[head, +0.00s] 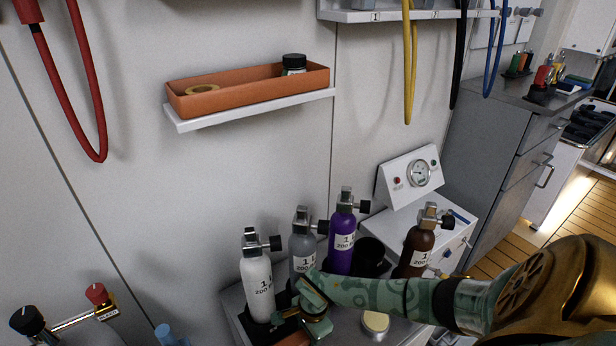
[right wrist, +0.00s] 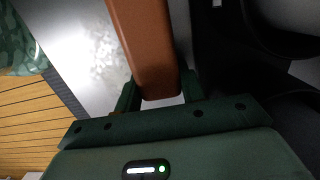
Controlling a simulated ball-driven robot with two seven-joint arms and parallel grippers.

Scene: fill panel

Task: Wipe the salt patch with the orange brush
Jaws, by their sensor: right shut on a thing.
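My right gripper (right wrist: 158,92) is shut on the orange brush (right wrist: 143,45), seen in the right wrist view as an orange-brown block between its fingers. The brush runs away toward the top of that view; its bristles are out of sight. The salt patch (right wrist: 105,62) shows there as a speckled whitish area on a grey metal surface, left of the brush. I cannot tell whether the brush touches that surface. My left gripper is not in view.
White (head: 258,285), grey (head: 302,250), purple (head: 342,240) and brown (head: 416,250) bottles stand close around the right gripper. A dark cup (head: 369,257) and gauge box (head: 409,174) are behind. An orange tray (head: 250,93) sits on a wall shelf. Hoses hang above.

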